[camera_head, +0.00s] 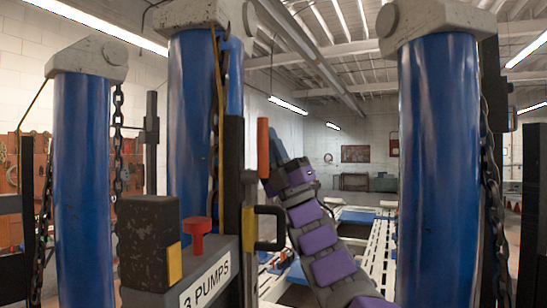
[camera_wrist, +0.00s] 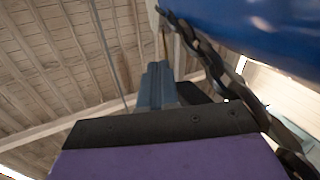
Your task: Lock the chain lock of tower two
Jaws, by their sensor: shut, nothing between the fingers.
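Blue towers with pale caps stand in the head view: a left one (camera_head: 84,190), a middle one (camera_head: 190,130) and a right one (camera_head: 438,170). No tower number shows, so I cannot tell which is tower two. Dark chains hang beside the left tower (camera_head: 118,140) and the right tower (camera_head: 491,190). My gripper (camera_head: 276,140) is raised right of the middle tower, shut and empty. In the wrist view its blue-grey fingers (camera_wrist: 157,72) point up, with a chain (camera_wrist: 205,55) and a blue tower (camera_wrist: 265,30) to the right. I cannot make out a chain lock.
An orange-red upright grip (camera_head: 263,147) stands just left of my gripper. A grey box labelled "3 PUMPS" (camera_head: 207,285) carries a red knob (camera_head: 197,240) and a dark block (camera_head: 147,240). A yellow-and-black handle (camera_head: 268,228) sits close to my arm. White slotted frames (camera_head: 385,245) lie behind.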

